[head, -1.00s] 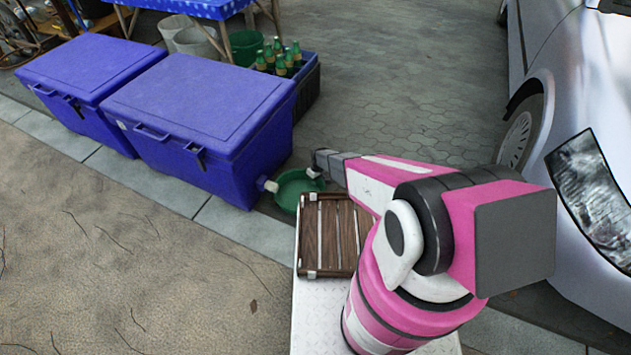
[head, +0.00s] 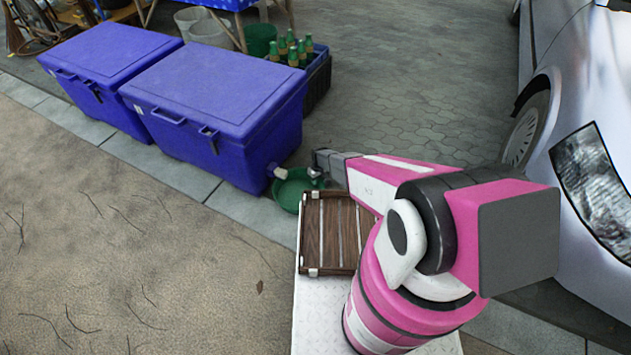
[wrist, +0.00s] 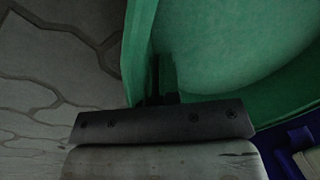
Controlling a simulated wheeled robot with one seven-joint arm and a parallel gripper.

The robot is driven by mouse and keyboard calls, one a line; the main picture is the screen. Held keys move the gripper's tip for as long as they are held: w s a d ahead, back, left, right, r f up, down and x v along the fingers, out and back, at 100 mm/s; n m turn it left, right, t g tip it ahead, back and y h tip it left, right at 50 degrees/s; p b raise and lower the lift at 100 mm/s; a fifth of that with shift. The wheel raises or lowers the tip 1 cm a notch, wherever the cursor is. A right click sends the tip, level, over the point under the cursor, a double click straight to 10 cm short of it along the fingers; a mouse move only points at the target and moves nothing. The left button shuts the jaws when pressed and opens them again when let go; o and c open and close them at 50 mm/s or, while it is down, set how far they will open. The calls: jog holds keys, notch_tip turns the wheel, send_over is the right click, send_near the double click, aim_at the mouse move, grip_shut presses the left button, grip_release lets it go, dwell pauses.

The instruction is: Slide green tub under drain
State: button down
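The green tub (head: 288,195) sits low on the paving at the right end of the nearer blue cooler (head: 215,95); it also fills much of the wrist view (wrist: 235,50). The cooler's pale drain spout (head: 277,172) sticks out low from its right end and overlaps the tub's back left rim in the head view. I cannot tell how much of the spout is over the opening. My gripper (head: 316,172) is at the tub's right side. In the wrist view its narrow dark fingers (wrist: 158,80) are closed on the tub's wall. The fingertips are partly hidden.
A second blue cooler (head: 105,70) stands to the left. A crate of green bottles (head: 297,65) stands behind the nearer cooler. A slatted wooden tray (head: 335,235) lies on my base just in front of the tub. A silver car (head: 570,110) stands at right; paving between is clear.

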jog(key=c, duration=1.2)
grip_release()
jog(key=shift+c, duration=0.2)
jog(key=shift+r, duration=0.1)
notch_tip(320, 180, up, 10)
jog(key=w+d, duration=0.1)
jog(key=shift+d+r, duration=0.15)
jog(key=shift+r, duration=0.1)
